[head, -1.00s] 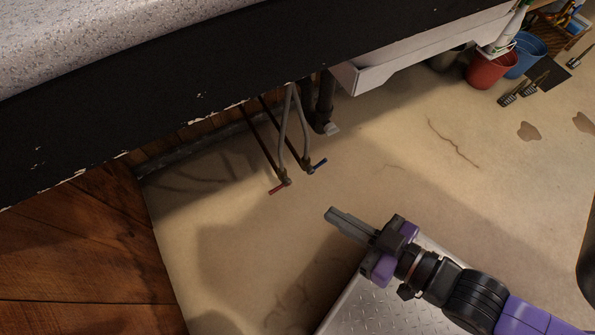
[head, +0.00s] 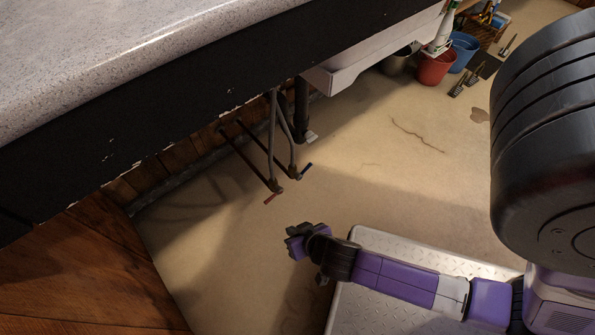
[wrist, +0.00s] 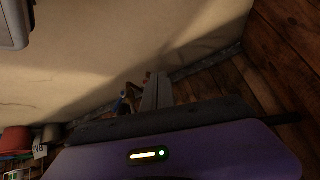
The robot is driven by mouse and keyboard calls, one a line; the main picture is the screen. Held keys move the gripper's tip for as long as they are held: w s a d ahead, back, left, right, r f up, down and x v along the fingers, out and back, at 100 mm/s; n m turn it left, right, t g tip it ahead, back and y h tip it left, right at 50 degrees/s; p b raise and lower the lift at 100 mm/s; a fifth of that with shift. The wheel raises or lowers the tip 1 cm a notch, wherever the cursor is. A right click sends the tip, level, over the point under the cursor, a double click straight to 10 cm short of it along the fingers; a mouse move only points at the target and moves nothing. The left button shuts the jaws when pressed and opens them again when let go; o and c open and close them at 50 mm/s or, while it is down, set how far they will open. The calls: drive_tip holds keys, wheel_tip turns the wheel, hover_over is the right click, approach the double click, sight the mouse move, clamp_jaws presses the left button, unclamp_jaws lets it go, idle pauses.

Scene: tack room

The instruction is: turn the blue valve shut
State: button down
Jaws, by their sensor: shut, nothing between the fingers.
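The blue valve (head: 306,168) is a small lever handle at the lower end of a pipe under the counter, in the head view. A similar red valve (head: 269,199) sits to its lower left. My gripper (head: 295,243) is below both valves in the picture and apart from them; its fingers are hard to make out there. In the wrist view the grey fingers (wrist: 156,92) are together and empty. Small blue and reddish parts show dimly beside and behind them, partly hidden, probably the valves.
The counter's dark front edge (head: 150,135) overhangs the pipes. A white drawer-like box (head: 350,65) hangs to their right. A red bucket (head: 436,68) and a blue bucket (head: 463,50) stand farther back. A wooden panel (head: 90,275) is at left. The floor before the valves is clear.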

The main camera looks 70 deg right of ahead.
drive_tip(key=w+d+f+m+g+h+p, duration=0.1)
drive_tip(key=w+d+f+m+g+h, duration=0.2)
drive_tip(key=d+m, duration=0.4)
drive_tip(key=m+g+h+p, duration=0.2)
drive_tip(key=m+g, duration=0.4)
drive_tip(key=m, duration=0.1)
approach(310, 165)
drive_tip(key=b+x, duration=0.3)
drive_tip(key=x, duration=0.1)
drive_tip(key=w+f+b+x, duration=0.1)
drive_tip(key=b+x, duration=0.1)
drive_tip(key=shift+s+a+f+b, duration=0.1)
drive_tip(key=shift+f+b, duration=0.15)
drive_tip(key=shift+b, duration=0.05)
drive_tip(key=shift+s+d+f+b, duration=0.5)
drive_tip(key=shift+d+b, duration=0.2)
drive_tip(key=shift+b, duration=0.35)
drive_tip(key=shift+s+d+f+b, duration=0.2)
drive_tip(key=shift+s+d+b, duration=0.05)
drive_tip(key=shift+d+b, duration=0.3)
drive_tip(key=shift+r, duration=0.25)
